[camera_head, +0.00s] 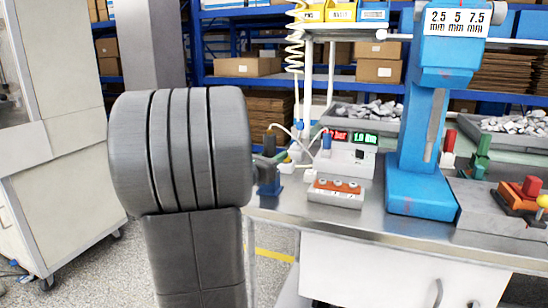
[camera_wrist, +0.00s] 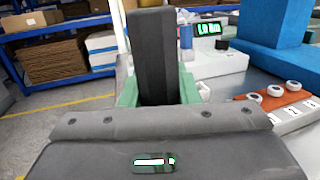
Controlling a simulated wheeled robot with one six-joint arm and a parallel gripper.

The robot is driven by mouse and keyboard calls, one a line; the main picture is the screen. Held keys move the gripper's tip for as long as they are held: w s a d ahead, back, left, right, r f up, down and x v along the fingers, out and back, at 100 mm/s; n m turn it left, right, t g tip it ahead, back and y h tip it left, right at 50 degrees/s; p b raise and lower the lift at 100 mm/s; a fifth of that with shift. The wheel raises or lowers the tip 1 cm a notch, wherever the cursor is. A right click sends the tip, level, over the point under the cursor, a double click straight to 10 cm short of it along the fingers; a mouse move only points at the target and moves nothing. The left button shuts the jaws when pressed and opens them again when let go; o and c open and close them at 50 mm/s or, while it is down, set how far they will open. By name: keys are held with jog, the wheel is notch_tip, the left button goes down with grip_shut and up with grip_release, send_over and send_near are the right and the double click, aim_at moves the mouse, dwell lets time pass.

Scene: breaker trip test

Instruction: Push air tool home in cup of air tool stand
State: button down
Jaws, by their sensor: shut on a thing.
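My gripper (camera_head: 266,160) shows just right of my thick grey arm, at the left end of the bench, mostly hidden behind that arm. It is shut on the air tool, whose dark upper part (camera_head: 270,143) stands roughly upright. A small blue piece (camera_head: 268,187) right below looks like the air tool stand; its cup is hidden, so I cannot tell how deep the tool sits. In the wrist view a dark upright finger of my gripper (camera_wrist: 153,60) fills the middle, with green parts at both sides, and hides the tool and stand.
Right of the gripper are a white box with lit displays (camera_head: 350,155) and an orange-topped switch strip (camera_head: 336,192). A tall blue press (camera_head: 422,190) stands further right. The floor left of the bench is open.

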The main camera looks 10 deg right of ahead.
jog(key=shift+f+b, duration=0.3)
jog(key=c, duration=1)
grip_release()
jog(key=v, duration=1.3)
jog(key=shift+s+a, duration=0.25)
jog(key=shift+a, duration=0.05)
jog(key=x, duration=1.4)
jog(key=shift+s, duration=0.1)
jog(key=shift+a+r, duration=0.1)
